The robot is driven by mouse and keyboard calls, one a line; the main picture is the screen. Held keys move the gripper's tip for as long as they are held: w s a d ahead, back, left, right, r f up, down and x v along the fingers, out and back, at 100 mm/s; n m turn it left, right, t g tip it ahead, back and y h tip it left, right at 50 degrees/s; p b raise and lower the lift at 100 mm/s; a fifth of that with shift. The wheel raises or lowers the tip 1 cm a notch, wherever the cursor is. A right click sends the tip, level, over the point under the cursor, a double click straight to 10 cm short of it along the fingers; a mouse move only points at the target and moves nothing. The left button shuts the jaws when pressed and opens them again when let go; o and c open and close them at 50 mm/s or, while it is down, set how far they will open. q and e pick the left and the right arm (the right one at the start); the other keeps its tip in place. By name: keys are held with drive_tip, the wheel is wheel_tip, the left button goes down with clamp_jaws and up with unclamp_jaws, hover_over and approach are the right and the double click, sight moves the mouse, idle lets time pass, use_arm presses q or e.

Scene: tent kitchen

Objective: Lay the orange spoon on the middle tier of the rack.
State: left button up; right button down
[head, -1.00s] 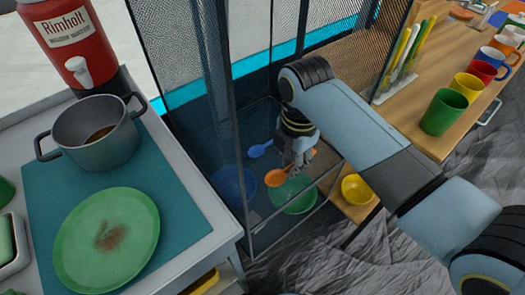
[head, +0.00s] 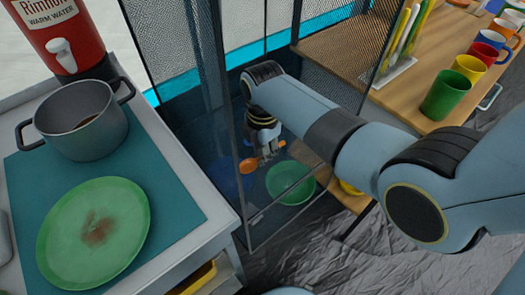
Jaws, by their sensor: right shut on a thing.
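The orange spoon (head: 248,166) is in my right gripper (head: 265,158), which is shut on it. The spoon's bowl shows left of the fingers, and a bit of orange shows to their right. The gripper is inside the mesh-sided rack (head: 259,228), above a dark see-through tier. The fingers hide part of the spoon; I cannot tell whether it touches the tier. A green bowl (head: 290,184) and a blue bowl (head: 222,176) show in the rack, right and left of the spoon. My left gripper is not in view.
On the left counter are a grey pot (head: 82,122), a stained green plate (head: 92,234) and a red water dispenser (head: 57,32). Colored mugs (head: 444,94) line the wooden table at right. A yellow bowl (head: 350,188) is partly hidden by my arm.

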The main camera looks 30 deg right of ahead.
drive_tip(key=shift+f, duration=0.15)
drive_tip(key=c, duration=1.3)
unclamp_jaws()
drive_tip(key=shift+c, duration=0.2)
drive_tip(key=shift+r, duration=0.5)
wheel_tip(320, 180, up, 11)
drive_tip(key=p, duration=0.2)
drive_tip(key=shift+r+p, duration=0.15)
drive_tip(key=shift+p, duration=0.2)
drive_tip(key=shift+s, duration=0.15)
